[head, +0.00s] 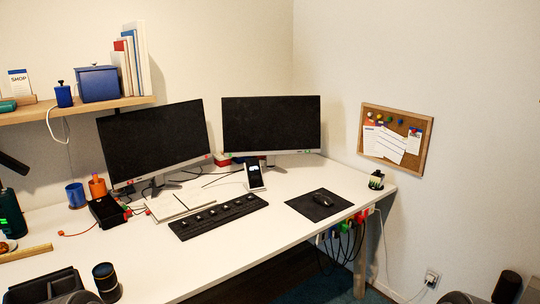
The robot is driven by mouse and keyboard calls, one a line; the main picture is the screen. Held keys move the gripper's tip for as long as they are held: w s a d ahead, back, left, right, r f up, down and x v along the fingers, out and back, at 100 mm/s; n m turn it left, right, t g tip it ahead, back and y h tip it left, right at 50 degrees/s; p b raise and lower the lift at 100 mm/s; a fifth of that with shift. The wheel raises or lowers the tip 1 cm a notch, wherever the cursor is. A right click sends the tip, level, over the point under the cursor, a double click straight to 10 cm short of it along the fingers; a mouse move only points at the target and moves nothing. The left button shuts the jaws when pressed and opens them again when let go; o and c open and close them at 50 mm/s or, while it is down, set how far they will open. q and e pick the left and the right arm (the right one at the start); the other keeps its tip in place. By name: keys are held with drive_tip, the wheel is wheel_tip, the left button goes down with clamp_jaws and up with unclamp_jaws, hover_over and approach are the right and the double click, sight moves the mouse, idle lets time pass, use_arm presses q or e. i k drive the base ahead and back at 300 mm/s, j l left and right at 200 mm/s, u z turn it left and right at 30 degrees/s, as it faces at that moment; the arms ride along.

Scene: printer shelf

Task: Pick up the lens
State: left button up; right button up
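The lens appears to be the short black cylinder (106,283) with a thin gold-orange band, standing upright near the front left edge of the white desk (240,240). A black tray or case (45,287) is just left of it, cut by the bottom edge of the picture. Rounded grey and black parts at the bottom edge, one near the lens and others at the lower right, look like my own arms. Neither gripper's fingers show, and nothing is seen touching the lens.
Two monitors (155,142) stand at the back, with a keyboard (218,216), a phone on a stand (255,177) and a mouse mat (304,206) in front. A black box (107,211) and cups (76,195) are at left. The desk right of the lens is clear.

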sight(104, 274)
drive_tip(key=u, duration=1.3)
drive_tip(key=i+j, duration=0.1)
drive_tip(key=j, duration=0.25)
drive_tip(key=i+j, duration=0.1)
drive_tip(key=j, duration=0.2)
drive_tip(key=i+j, duration=0.15)
drive_tip(key=j, duration=0.2)
drive_tip(key=i+j, duration=0.1)
drive_tip(key=j, duration=0.25)
